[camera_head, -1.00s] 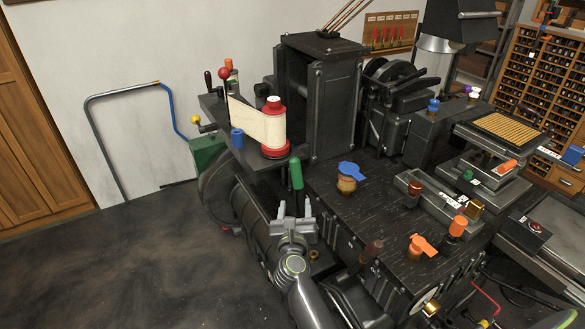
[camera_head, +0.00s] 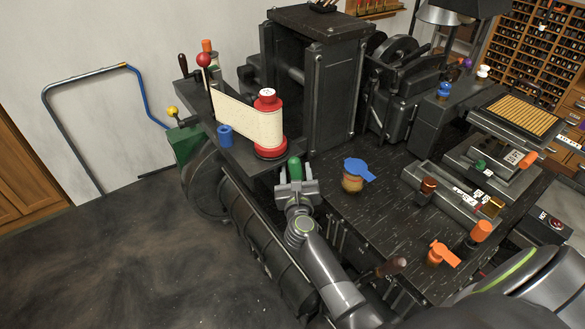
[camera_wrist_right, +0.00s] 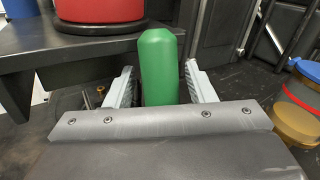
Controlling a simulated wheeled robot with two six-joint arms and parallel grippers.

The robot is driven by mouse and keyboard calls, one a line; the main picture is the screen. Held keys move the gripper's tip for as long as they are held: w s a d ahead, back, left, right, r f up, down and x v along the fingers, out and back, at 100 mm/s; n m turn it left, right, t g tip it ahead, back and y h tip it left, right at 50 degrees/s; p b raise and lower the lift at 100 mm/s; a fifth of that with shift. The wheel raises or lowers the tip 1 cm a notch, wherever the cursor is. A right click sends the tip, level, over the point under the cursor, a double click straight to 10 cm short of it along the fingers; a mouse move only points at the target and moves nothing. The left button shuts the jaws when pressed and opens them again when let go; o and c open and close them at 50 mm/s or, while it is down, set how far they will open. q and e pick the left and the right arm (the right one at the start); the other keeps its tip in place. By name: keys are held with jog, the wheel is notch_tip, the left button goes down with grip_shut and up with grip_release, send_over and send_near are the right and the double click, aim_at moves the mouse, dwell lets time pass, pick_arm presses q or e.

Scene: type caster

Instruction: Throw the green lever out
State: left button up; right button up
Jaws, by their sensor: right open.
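The green lever (camera_head: 294,168) has an upright, rounded green grip and stands at the left front of the dark machine, just in front of the shelf with the red spool. It also shows in the right wrist view (camera_wrist_right: 160,66). My right gripper (camera_head: 296,180) is open, with one finger on each side of the green grip. In the right wrist view my right gripper (camera_wrist_right: 160,88) shows gaps between the grip and both fingers. The lever's lower part is hidden behind the gripper body. My left gripper is not in view.
The red spool (camera_head: 270,150) with paper ribbon stands on the shelf right behind the lever. A blue-lidded jar (camera_head: 354,176) stands on the deck to the right. An orange-lidded pot (camera_head: 440,254) is nearer. Open floor (camera_head: 130,255) lies to the left.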

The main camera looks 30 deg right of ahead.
jog(key=shift+s+r, duration=0.1)
jog(key=shift+s, duration=0.05)
jog(key=shift+c, duration=1.1)
grip_shut()
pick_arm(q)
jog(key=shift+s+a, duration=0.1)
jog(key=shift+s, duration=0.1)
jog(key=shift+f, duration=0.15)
